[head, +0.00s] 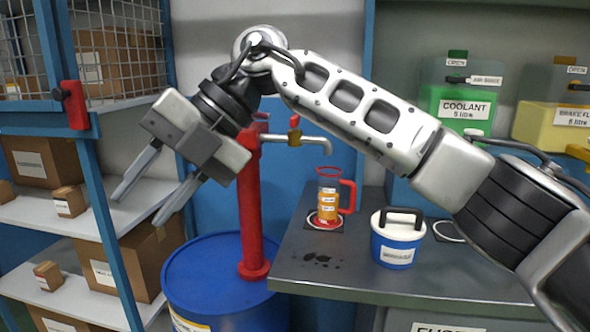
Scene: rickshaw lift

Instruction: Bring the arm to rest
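My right arm comes in from the right and reaches across the view. Its gripper (152,200) is open, with two separate grey fingers pointing down and left. Nothing is between the fingers. The gripper is in front of the shelves and to the upper left of the blue drum, and appears clear of both. My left gripper is not in view.
A blue drum (205,270) carries a red pump (252,215) with a spout. On the grey bench (330,272) stand a red-handled jug (328,198) with orange liquid and a blue tub (396,250). Shelves with boxes (120,262) are left; coolant (462,104) is right.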

